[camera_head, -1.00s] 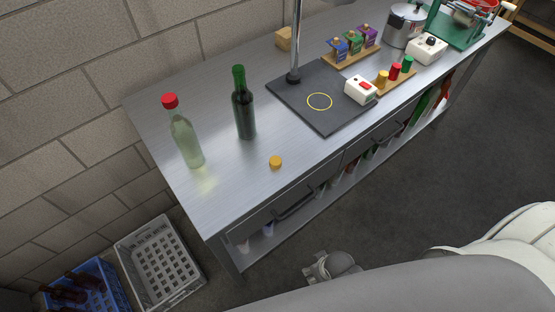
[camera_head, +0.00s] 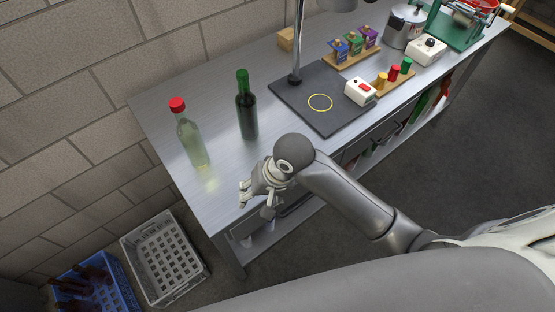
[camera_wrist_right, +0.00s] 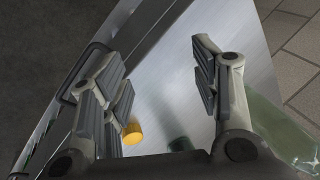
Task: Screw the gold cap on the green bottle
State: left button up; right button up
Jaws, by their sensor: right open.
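The green bottle (camera_head: 247,108) stands upright on the steel bench, with a brighter green top. My right gripper (camera_head: 253,199) is open and empty near the bench's front edge, in front of the bottle and to its right. In the right wrist view the open fingers of my right gripper (camera_wrist_right: 160,75) frame bare bench top. The gold cap (camera_wrist_right: 132,133) lies on the bench there, beside the left finger and apart from the gripper as far as I can tell. A dark green shape (camera_wrist_right: 180,144) beside it looks like part of the green bottle. In the head view my arm hides the cap. My left gripper is not in view.
A clear bottle with a red top (camera_head: 190,138) stands left of the green one. A dark mat (camera_head: 345,115) with a yellow ring, a post (camera_head: 298,45) and a white switch box (camera_head: 360,91) lie right. Crates (camera_head: 165,262) stand on the floor.

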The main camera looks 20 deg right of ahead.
jog(key=w+m, duration=0.1)
jog(key=w+d+r+m+h, duration=0.1)
jog(key=w, duration=0.1)
jog(key=w+r+m+g, duration=0.1)
jog(key=w, duration=0.1)
jog(key=shift+w+d+r+m, duration=0.1)
jog(key=shift+w+d+m, duration=0.1)
jog(key=shift+m, duration=0.1)
jog(key=w+d+r+m+g+h, duration=0.1)
jog(key=w+d+r+m+h, duration=0.1)
jog(key=w+d+r+m, duration=0.2)
jog(key=shift+w+d+r+m, duration=0.25)
jog(key=shift+w+d+m, duration=0.75)
jog(key=shift+w+d, duration=0.1)
jog(key=shift+f+p, duration=0.45)
jog(key=shift+f, duration=2.35)
jog(key=shift+d+f+p, duration=0.15)
jog(key=shift+f+p, duration=0.15)
jog(key=shift+f, duration=0.05)
jog(key=f, duration=0.2)
jog(key=f+p, duration=0.1)
jog(key=shift+d+f, duration=0.25)
jog(key=shift+f, duration=0.5)
